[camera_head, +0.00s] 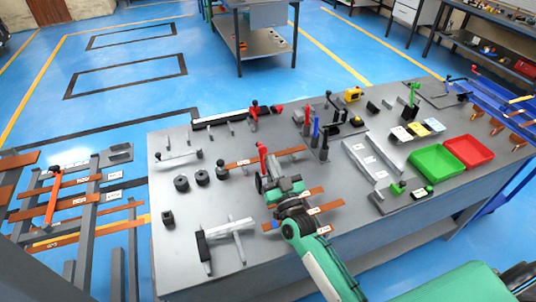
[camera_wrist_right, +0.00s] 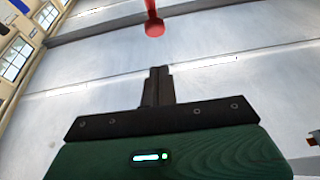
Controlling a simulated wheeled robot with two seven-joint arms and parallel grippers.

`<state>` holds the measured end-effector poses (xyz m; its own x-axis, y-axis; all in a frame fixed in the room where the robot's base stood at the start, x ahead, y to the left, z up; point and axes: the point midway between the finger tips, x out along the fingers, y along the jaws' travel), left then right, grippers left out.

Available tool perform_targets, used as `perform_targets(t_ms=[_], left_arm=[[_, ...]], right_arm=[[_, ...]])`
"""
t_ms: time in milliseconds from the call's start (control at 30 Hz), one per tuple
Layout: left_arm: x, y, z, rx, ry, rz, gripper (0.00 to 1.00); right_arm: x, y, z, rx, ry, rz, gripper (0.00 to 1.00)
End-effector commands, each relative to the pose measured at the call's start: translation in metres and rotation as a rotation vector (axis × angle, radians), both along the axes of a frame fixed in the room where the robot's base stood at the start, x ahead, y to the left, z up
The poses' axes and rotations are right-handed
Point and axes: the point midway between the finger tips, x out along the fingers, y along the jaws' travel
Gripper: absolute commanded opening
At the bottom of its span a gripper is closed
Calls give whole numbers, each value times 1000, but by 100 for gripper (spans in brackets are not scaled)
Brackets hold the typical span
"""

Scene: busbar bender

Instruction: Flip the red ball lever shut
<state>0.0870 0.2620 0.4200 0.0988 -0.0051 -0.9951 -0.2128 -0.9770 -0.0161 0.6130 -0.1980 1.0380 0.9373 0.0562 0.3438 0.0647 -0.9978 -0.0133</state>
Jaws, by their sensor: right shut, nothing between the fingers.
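A lever with a red ball end (camera_head: 262,148) stands upright on the grey table, just behind my right gripper in the head view. In the right wrist view the red ball (camera_wrist_right: 155,28) hangs from the top edge on a red stem, ahead of the fingertips with a visible gap. My right gripper (camera_head: 263,183) is over the middle of the table; in the wrist view its fingers (camera_wrist_right: 160,72) are pressed together and empty. The lever's base is partly hidden by my gripper. My left gripper is not in view.
Copper bars (camera_head: 272,157) lie across the table around the lever. Black cylinders (camera_head: 181,183) stand to the left and upright coloured handles (camera_head: 316,132) behind right. A green bin (camera_head: 437,162) and a red bin (camera_head: 468,151) stand at the right. A bar rack (camera_head: 88,200) is left of the table.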

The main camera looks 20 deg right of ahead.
Motion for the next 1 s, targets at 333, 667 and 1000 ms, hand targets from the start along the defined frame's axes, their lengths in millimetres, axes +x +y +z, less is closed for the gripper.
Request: perform_targets(t_ms=[333, 667, 1000], left_arm=[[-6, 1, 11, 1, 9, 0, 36], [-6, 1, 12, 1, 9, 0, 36], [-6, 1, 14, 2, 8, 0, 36]], right_arm=[[35, 2, -12, 0, -1, 0, 0], [40, 3, -16, 1, 0, 0, 0], [45, 3, -13, 1, 17, -1, 0]])
